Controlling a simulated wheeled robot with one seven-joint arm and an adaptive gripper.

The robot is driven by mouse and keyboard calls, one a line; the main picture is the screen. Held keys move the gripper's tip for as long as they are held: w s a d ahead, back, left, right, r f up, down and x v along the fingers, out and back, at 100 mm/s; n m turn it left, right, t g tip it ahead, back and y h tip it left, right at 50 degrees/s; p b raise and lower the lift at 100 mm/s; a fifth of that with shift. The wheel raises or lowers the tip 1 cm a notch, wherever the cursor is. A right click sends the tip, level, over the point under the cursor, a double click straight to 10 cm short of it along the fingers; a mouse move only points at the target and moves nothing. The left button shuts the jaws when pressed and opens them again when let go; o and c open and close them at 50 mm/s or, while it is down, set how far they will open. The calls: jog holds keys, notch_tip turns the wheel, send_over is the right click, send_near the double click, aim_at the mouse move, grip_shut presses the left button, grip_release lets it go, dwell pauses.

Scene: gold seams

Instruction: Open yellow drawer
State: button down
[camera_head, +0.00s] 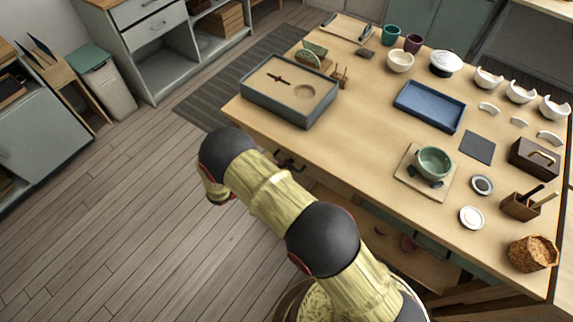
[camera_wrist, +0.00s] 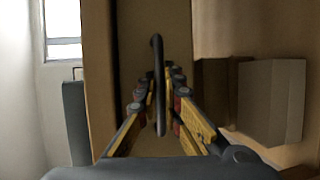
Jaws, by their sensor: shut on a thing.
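The wooden drawer front (camera_wrist: 135,30) fills the middle of the wrist view, in a tan-yellow tone. Its dark bar handle (camera_wrist: 157,48) stands out from it and runs between my fingers. My gripper (camera_wrist: 160,88) is closed around this handle, with fingers on both sides. In the head view, a dark shape at the table's front edge (camera_head: 290,161) is partly hidden by my arm, and I cannot tell handle from gripper there. I cannot tell whether the drawer front stands out from the table.
The wooden worktable (camera_head: 365,135) carries a grey sand tray (camera_head: 262,103) near this edge, a blue tray (camera_head: 430,106), a green bowl (camera_head: 433,162) and several broken white bowls. A lower shelf (camera_head: 400,258) sits under the table. Plank floor (camera_head: 110,210) is clear at the left.

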jog(key=shift+s+a, duration=0.1)
jog(key=shift+s, duration=0.05)
jog(key=s+a+b, duration=0.2)
jog(key=s+a, duration=1.4)
jog(key=s, duration=0.4)
jog(key=shift+s, duration=0.35)
jog(key=c, duration=2.2)
grip_release()
jog(key=shift+a, duration=0.1)
jog(key=v, duration=1.2)
